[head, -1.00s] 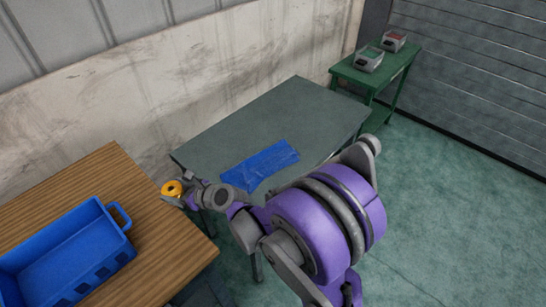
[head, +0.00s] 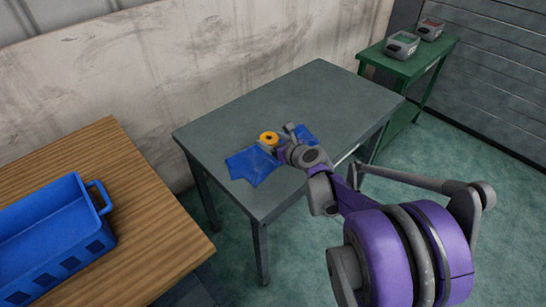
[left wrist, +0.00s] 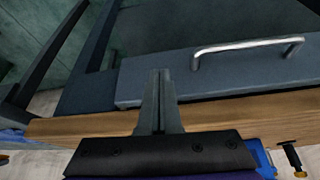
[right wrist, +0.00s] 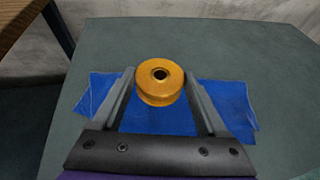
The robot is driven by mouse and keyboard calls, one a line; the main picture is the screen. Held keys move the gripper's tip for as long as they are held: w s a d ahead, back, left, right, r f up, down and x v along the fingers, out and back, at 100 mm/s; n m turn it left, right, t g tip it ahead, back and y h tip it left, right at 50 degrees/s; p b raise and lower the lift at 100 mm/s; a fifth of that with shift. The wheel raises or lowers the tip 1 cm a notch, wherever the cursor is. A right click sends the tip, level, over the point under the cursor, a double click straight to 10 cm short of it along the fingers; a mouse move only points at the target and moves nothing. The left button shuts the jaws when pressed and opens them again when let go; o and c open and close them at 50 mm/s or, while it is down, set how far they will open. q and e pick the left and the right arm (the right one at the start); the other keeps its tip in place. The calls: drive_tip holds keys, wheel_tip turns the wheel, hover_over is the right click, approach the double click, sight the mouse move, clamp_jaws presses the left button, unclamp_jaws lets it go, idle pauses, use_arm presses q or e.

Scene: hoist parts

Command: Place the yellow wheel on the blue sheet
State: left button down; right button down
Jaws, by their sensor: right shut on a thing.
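The yellow wheel (head: 269,138), a small spool with a dark centre hole, is held over the blue sheet (head: 250,167) on the grey table. My right gripper (right wrist: 160,76) is shut on the wheel, one finger on each side, in the right wrist view, where the wheel (right wrist: 160,92) overlaps the sheet's far edge. The sheet (right wrist: 225,105) lies flat and shows on both sides of the fingers. In the head view my arm hides its middle. The gap under the wheel cannot be judged. My left gripper (left wrist: 160,72) is shut and empty in the left wrist view.
The grey table (head: 300,88) is otherwise clear. A wooden table (head: 135,200) with a blue crate (head: 98,196) stands at left. A green table (head: 418,65) with two small bins (head: 402,45) is at back right. A drawer handle (left wrist: 250,44) shows near my left gripper.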

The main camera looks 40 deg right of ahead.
sight(272, 163)
wheel_tip(272, 163, down, 7)
drive_tip(key=shift+f+b, duration=0.15)
drive_tip(key=shift+b, duration=0.6)
drive_tip(key=shift+a+f+b, duration=0.1)
drive_tip(key=shift+f+b, duration=0.15)
drive_tip(key=shift+b, duration=0.05)
drive_tip(key=shift+f, duration=0.3)
unclamp_jaws()
